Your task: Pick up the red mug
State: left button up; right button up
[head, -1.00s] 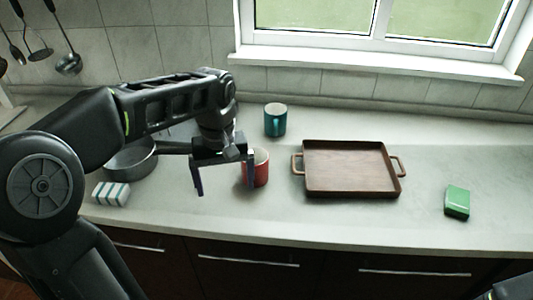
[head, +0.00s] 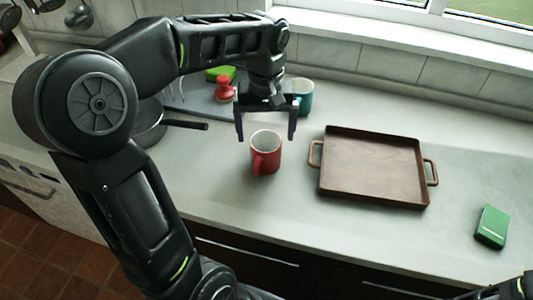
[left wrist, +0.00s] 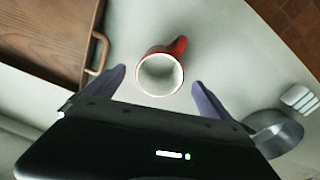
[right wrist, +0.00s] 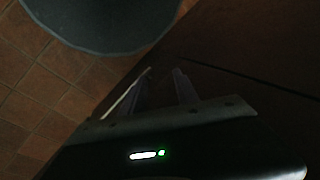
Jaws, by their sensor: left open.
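The red mug (head: 263,158) stands upright on the counter, left of the brown tray. In the head view its handle faces the front. My left gripper (head: 265,138) is open and empty, pointing down at the mug, one finger toward each side. The left wrist view shows the mug's white inside and rim (left wrist: 160,74) between the two fingertips (left wrist: 158,77), with clear gaps at both sides; its handle points up and right there. My right gripper (right wrist: 162,72) shows dimly in the right wrist view, away from the mug; its jaw state is unclear.
The brown tray (head: 326,170) is close on the mug's right. A teal mug (head: 304,97) stands behind my left gripper. A pan (head: 150,125) with its handle is at left, near a red item (head: 224,88). A green box (head: 491,227) lies far right. Counter before the mug is clear.

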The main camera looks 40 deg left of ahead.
aim_at(266, 150)
pick_arm(q)
jog(key=shift+f, duration=1)
jog(key=shift+f+p, duration=0.45)
jog(key=shift+f, duration=2.2)
jog(key=shift+c, duration=0.2)
jog(key=c, duration=1.7)
jog(key=shift+r, duration=0.15)
jog(key=shift+c, duration=0.2)
notch_tip(266, 150, up, 10)
jog(key=shift+f+b, duration=0.1)
jog(key=shift+b, duration=0.2)
